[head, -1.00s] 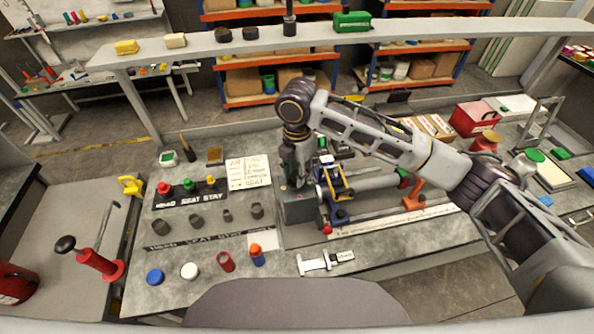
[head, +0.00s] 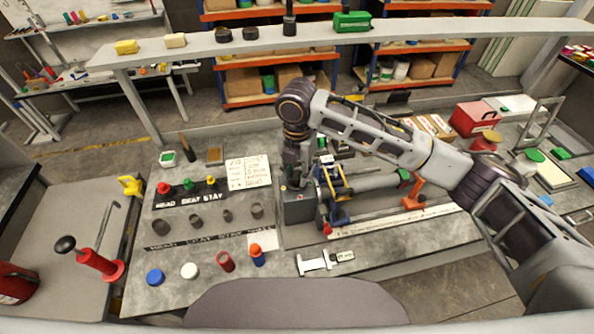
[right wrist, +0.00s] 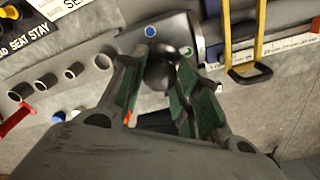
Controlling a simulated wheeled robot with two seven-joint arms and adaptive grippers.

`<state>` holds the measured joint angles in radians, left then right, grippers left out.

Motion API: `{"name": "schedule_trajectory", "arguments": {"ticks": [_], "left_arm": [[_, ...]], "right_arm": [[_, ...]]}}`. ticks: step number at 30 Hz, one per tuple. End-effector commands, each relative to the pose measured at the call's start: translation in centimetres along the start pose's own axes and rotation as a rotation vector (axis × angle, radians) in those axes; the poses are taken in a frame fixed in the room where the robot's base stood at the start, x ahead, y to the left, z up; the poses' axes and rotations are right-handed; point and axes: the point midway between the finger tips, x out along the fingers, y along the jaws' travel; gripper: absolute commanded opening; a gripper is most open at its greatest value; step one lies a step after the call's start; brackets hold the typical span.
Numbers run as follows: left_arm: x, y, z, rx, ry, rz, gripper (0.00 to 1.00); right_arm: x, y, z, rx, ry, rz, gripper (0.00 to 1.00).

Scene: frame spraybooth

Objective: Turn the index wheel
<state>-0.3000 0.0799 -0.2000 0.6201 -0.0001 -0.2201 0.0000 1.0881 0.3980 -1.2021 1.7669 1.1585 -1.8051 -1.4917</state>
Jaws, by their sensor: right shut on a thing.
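In the head view my right gripper (head: 294,180) points down at the grey box (head: 300,211) at the left end of the bench fixture. In the right wrist view its two green-padded fingers (right wrist: 160,90) are closed around a dark round knob (right wrist: 161,66), which I take to be the index wheel. The head view hides the knob behind the gripper. My left gripper is not in view.
The fixture has a yellow-handled clamp (head: 337,185) and an orange part (head: 413,192) right of the gripper. Left are the coloured knobs on the black label strip (head: 186,198) and several dark cups. A white caliper (head: 315,264) lies in front. A raised shelf (head: 270,42) crosses behind.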

Motion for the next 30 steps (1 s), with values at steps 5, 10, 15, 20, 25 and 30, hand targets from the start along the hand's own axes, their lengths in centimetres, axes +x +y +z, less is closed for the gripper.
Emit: {"name": "schedule_trajectory", "arguments": {"ticks": [5,10,15,20,25,30], "left_arm": [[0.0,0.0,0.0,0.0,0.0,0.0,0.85],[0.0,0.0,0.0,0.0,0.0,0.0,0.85],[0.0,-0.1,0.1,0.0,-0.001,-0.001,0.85],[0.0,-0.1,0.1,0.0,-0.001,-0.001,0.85],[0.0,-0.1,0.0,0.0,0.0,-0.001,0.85],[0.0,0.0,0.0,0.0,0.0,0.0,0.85]], "right_arm": [[-0.2,0.1,0.1,0.002,-0.003,0.003,0.5],[-0.1,0.0,0.1,0.001,-0.001,0.002,0.55],[-0.1,0.0,0.0,0.001,-0.001,0.001,0.55],[-0.4,0.0,0.0,0.001,-0.001,0.002,0.55],[-1.7,0.1,0.0,0.0,-0.002,0.001,0.55],[-3.8,0.1,0.1,0.001,-0.003,0.002,0.55]]}}
